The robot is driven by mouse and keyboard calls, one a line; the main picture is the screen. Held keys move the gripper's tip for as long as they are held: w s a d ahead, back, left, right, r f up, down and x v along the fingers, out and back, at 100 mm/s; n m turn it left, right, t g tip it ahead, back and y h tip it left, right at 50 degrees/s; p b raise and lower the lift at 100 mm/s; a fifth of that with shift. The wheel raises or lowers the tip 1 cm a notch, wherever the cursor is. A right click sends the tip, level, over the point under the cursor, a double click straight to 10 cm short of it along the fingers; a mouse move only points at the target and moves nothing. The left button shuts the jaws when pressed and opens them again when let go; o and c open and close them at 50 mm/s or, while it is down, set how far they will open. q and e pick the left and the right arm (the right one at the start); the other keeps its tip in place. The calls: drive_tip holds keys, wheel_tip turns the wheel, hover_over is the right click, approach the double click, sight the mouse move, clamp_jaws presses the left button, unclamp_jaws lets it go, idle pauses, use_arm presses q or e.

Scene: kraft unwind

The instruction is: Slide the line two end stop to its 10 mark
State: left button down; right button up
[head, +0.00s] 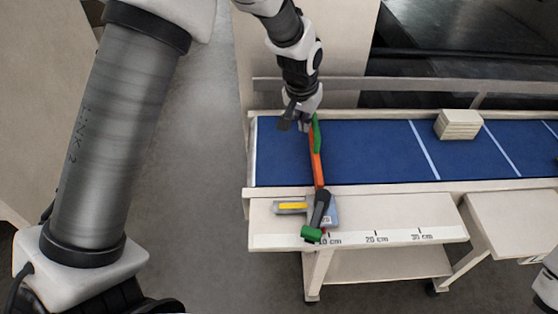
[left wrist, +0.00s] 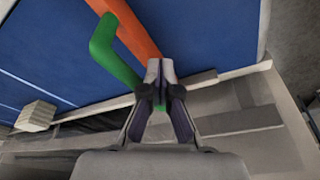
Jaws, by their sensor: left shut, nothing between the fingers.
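The end stop is an orange bar (head: 317,170) lying across the blue belt. A green handle (head: 317,133) is at its far end; it also shows in the left wrist view (left wrist: 103,45). At the near end a dark lever (head: 320,207) with a green grip (head: 311,234) sits over a grey block (head: 333,214) at the scale (head: 397,235). The green grip partly covers the 10 cm label. My left gripper (head: 303,124) is at the handle, its fingertips (left wrist: 160,66) shut and empty beside it. Whether they touch it I cannot tell.
A grey piece with a yellow label (head: 291,207) lies left of the block. A stack of pale boards (head: 458,124) stands on the belt (head: 375,150) farther right. A rail (head: 400,95) runs along the back. The belt between bar and stack is clear.

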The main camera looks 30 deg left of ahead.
use_arm(q)
drive_tip(key=shift+w+d, duration=0.2)
drive_tip(key=shift+d, duration=0.1)
drive_tip(key=shift+a, duration=0.1)
drive_tip(key=shift+s+a, duration=0.5)
drive_tip(key=shift+a, duration=0.3)
drive_tip(key=w+p+v, duration=0.2)
drive_tip(key=p+v, duration=0.6)
drive_tip(key=shift+r+p, duration=0.35)
drive_tip(key=shift+r, duration=0.3)
